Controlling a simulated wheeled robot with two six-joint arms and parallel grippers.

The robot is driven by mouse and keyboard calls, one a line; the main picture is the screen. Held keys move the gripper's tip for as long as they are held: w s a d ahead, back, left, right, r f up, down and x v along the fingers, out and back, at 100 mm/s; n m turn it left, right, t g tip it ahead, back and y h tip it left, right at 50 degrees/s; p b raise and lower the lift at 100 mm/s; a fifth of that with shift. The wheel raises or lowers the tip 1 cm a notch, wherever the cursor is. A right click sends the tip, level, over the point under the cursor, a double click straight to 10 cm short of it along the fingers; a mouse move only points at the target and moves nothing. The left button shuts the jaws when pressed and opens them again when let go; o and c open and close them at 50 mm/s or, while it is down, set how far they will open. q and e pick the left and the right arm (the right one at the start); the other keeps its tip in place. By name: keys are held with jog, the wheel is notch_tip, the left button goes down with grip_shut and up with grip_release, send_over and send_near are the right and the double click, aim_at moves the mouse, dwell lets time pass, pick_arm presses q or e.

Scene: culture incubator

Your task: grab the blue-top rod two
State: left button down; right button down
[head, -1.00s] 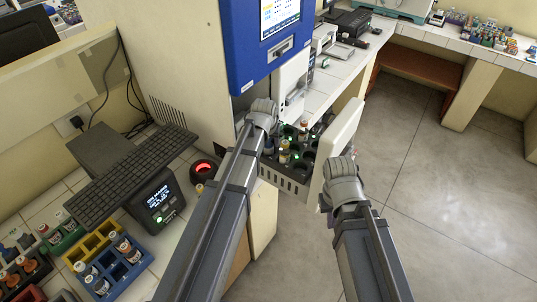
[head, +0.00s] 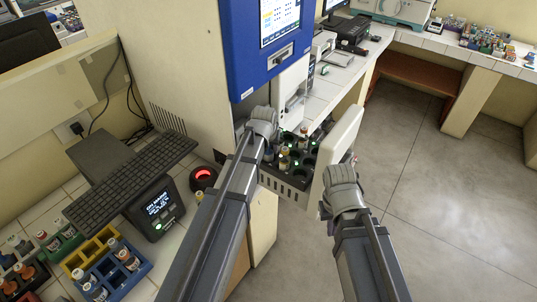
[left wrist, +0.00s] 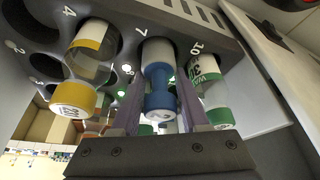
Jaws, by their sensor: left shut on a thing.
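In the head view, the left gripper's fingers are hidden behind my left wrist at the rack (head: 288,181). My right gripper (head: 345,184) is beside the open white door (head: 343,140); its fingers do not show clearly.
A yellow-capped rod (left wrist: 82,75) at slot 4 and a green-banded rod (left wrist: 208,85) at slot 10 flank the held rod closely. The blue-fronted incubator (head: 262,65) stands above the rack. Yellow (head: 89,249) and blue racks hold vials at lower left. Open floor lies right.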

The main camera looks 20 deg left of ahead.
pick_arm(q)
jog(key=shift+r, duration=0.1)
notch_tip(320, 180, up, 10)
jog(key=p, duration=1)
